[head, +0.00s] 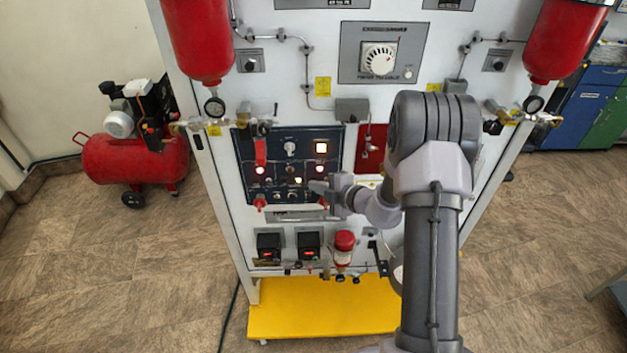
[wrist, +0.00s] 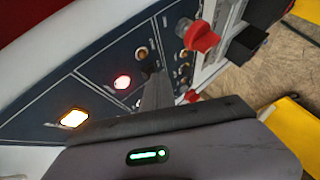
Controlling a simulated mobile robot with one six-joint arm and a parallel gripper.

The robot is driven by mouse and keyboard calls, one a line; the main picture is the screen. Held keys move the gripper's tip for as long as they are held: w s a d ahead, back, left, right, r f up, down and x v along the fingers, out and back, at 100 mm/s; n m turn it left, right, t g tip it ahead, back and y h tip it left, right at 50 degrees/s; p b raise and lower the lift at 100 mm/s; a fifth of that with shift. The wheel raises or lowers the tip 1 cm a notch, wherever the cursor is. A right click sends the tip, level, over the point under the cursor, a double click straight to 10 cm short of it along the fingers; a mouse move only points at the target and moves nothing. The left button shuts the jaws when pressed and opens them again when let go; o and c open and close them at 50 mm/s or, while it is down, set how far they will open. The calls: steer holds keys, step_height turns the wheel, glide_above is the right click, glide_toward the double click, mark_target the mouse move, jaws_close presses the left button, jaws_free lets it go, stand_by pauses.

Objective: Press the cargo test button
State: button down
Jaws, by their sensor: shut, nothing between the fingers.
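The dark blue control panel (head: 270,148) is on the front of the white trainer. It carries lit squares, red lamps, small knobs and red toggle covers. I cannot read the labels, so I cannot tell which control is the cargo test button. My gripper (head: 318,187) is shut and empty at the panel's lower right part. In the wrist view the shut fingers (wrist: 157,92) point at the panel, near a small metal knob (wrist: 146,56) and a lit red lamp (wrist: 122,82). A lit amber square (wrist: 74,117) is to their left. Contact with the panel cannot be told.
Red toggle covers (wrist: 202,36) stick out right of the fingers in the wrist view. Below the panel are two black boxes with red switches (head: 310,245) and a red-capped part (head: 344,241). Red cylinders (head: 198,40) hang at both upper sides. A yellow base (head: 320,308) lies below.

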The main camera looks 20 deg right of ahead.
steer(key=shift+s+a, duration=0.2)
steer(key=shift+s, duration=0.45)
steer(key=s, duration=0.1)
steer(key=s+a, duration=0.1)
steer(key=s, duration=0.2)
steer(key=shift+s+a, duration=0.25)
steer(key=shift+s, duration=0.15)
stand_by(0.4)
